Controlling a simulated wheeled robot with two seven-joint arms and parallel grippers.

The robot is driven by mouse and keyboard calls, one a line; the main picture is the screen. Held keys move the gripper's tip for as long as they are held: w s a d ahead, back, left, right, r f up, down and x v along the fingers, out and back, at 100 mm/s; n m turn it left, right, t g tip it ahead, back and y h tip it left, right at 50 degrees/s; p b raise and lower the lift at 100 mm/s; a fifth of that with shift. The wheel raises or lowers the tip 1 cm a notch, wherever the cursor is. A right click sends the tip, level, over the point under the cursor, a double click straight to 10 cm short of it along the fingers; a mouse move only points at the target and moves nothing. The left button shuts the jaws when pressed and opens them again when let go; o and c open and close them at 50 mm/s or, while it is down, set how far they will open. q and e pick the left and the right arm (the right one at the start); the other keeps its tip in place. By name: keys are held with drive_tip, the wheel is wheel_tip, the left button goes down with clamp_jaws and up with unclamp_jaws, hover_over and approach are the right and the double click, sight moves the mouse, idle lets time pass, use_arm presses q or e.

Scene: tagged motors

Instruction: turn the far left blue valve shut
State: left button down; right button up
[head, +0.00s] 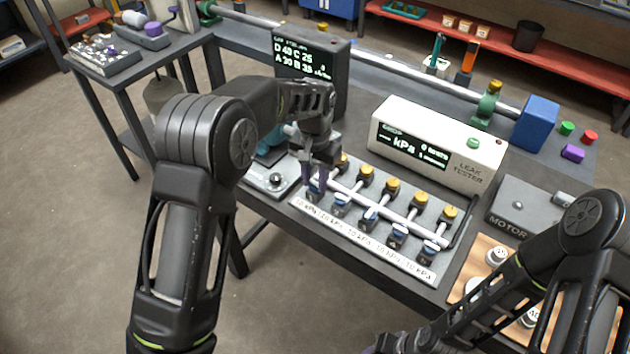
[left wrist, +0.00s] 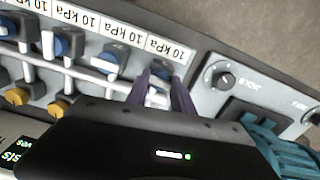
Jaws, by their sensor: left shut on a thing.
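A row of blue valves lies along the front of a grey manifold panel (head: 412,262), each below a yellow knob. The far left blue valve (head: 314,187) is mostly hidden by my left gripper (head: 316,186). In the left wrist view, the purple fingers of my left gripper (left wrist: 162,98) stand on either side of this valve (left wrist: 160,73) and are shut on its handle. The handle's exact angle is hidden by the fingers. The neighbouring blue valve (head: 341,202) is close to the right. My right arm is at the lower right, with its gripper almost wholly cut off.
A leak tester (head: 440,145) with a display stands behind the panel, and a dark screen box (head: 308,62) behind my left gripper. A small grey box with a dial (head: 275,181) is just left of the panel. A motor box (head: 535,208) is at right.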

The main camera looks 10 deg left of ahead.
sight(315, 184)
use_arm(q)
drive_tip(key=shift+n, duration=0.5)
drive_tip(key=c, duration=1.1)
unclamp_jaws()
wheel_tip(315, 184, up, 8)
drive_tip(key=shift+f+b, duration=0.1)
drive_tip(key=shift+b, duration=0.65)
